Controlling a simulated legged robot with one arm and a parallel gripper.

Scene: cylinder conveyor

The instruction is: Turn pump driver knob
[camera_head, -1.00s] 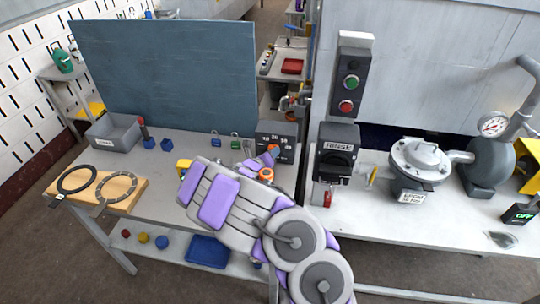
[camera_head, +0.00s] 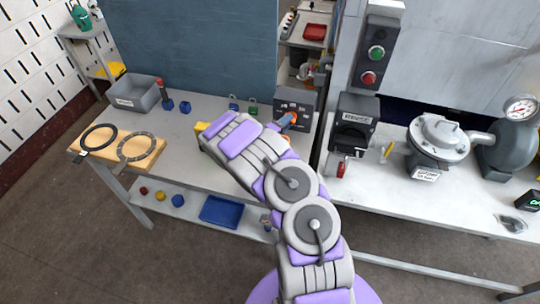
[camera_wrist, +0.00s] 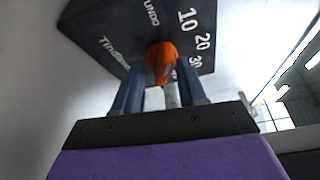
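A dark box with a dial (camera_head: 296,98) stands at the right end of the left table, against the blue panel. In the wrist view the dial face (camera_wrist: 105,28) carries the numbers 10, 20 and 30 and some hard-to-read words. Its orange knob (camera_wrist: 162,60) juts toward my gripper (camera_wrist: 160,80). The blue fingers lie on either side of the knob's near end. I cannot tell whether they press on it. In the head view my gripper (camera_head: 287,121) reaches the front of the box, and my arm partly hides the table there.
A grey bin (camera_head: 136,93), a wooden board with rings (camera_head: 118,150) and small padlocks (camera_head: 243,108) are on the left table. A blue tray (camera_head: 221,211) lies on its lower shelf. To the right stand a black switch box (camera_head: 354,122) and a metal pump (camera_head: 439,140).

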